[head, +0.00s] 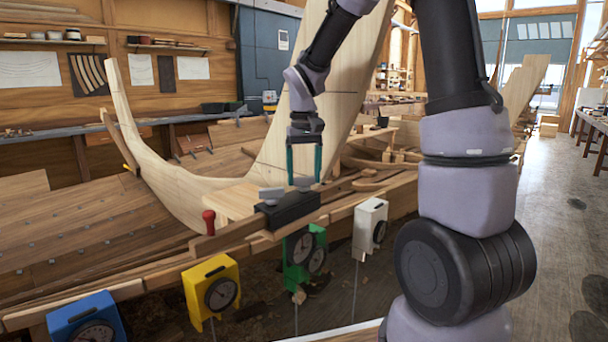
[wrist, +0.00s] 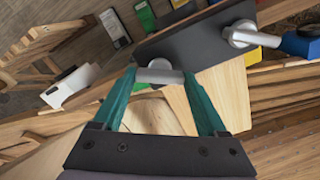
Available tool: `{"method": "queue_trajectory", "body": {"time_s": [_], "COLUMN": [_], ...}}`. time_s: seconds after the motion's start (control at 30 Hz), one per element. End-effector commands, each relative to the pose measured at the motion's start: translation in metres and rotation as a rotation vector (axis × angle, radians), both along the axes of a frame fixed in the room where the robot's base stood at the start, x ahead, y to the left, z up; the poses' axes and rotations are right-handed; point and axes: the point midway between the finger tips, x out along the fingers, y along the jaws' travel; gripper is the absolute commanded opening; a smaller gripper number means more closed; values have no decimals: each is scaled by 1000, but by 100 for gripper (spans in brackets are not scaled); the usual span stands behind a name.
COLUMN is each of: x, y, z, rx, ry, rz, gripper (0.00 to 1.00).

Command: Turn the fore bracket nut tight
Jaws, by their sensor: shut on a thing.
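A black bracket (head: 287,211) sits on the wooden rail of the hull and carries two grey bar-shaped nuts. My gripper (head: 304,181) points down at the right-hand nut (head: 303,182). In the wrist view, my gripper (wrist: 160,75) has its two green fingers shut on the ends of this grey nut (wrist: 160,72), at one end of the dark bracket (wrist: 195,42). The other nut (head: 271,193) stands free at the bracket's left end; it also shows in the wrist view (wrist: 241,34). The pictures do not show how tight either nut is.
A red-handled tool (head: 208,222) stands left of the bracket. Blue (head: 87,320), yellow (head: 212,291), green (head: 304,255) and white (head: 370,228) dial gauges hang along the rail. The tall pale stem timber (head: 335,90) rises close behind my gripper.

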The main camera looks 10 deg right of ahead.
Motion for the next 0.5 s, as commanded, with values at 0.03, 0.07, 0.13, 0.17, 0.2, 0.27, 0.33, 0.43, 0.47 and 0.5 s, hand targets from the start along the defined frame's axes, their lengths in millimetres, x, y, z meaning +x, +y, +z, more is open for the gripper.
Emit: {"method": "queue_trajectory", "body": {"time_s": [0.03, 0.07, 0.13, 0.17, 0.2, 0.27, 0.33, 0.43, 0.47, 0.5], "x": [0, 0, 0, 0, 0, 0, 0, 0, 0, 0], "y": [0, 0, 0, 0, 0, 0, 0, 0, 0, 0], "z": [0, 0, 0, 0, 0, 0, 0, 0, 0, 0], "rx": [0, 0, 0, 0, 0, 0, 0, 0, 0, 0], "ry": [-1, -1, -1, -1, -1, -1, -1, -1, -1, -1], "rz": [-6, -8, -12, -13, -13, -14, -13, -13, -13, -13], "gripper": [19, 19, 19, 19, 19, 19, 19, 19, 19, 90]}}
